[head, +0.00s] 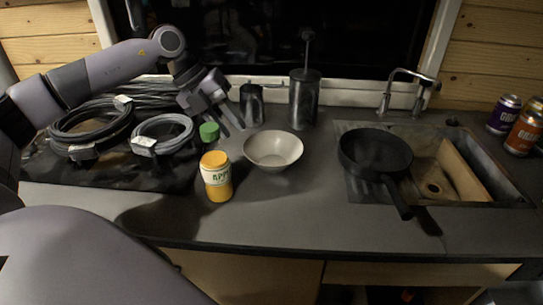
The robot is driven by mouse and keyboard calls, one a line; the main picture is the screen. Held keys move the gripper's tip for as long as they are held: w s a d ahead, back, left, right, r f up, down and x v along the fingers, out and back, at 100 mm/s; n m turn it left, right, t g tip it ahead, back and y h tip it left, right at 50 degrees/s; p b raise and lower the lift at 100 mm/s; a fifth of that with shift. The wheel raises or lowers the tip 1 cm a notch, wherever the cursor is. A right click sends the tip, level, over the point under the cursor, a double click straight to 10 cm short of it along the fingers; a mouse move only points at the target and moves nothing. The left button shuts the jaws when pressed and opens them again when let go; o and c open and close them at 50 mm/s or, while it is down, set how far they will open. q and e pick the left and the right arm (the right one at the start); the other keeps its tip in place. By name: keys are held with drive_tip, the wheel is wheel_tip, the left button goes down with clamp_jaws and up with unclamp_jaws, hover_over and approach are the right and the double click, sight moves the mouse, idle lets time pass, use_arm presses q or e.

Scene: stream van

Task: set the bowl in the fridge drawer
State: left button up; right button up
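The bowl (273,151), white and empty, stands upright on the grey counter near the middle of the head view. My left gripper (231,126) is above the counter to the left of and behind the bowl, apart from it. Its fingers are spread with a gap between them and nothing shows in it. My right gripper is not in view. I cannot make out an open fridge drawer; only cabinet fronts (420,273) and a dark opening show below the counter edge.
A juice bottle (217,177) stands left of the bowl, with a green-capped item (209,132) behind it. A dark mug (251,104) and metal canister (304,98) stand behind. Cable coils (92,122) lie left; cans (504,114) stand far right.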

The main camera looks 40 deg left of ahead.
sight(247, 144)
use_arm(q)
drive_tip(key=x, duration=0.6)
drive_tip(key=shift+w+d+f+p, duration=0.15)
drive_tip(key=shift+d+f+p, duration=0.05)
drive_tip(key=shift+d+p, duration=0.2)
clamp_jaws()
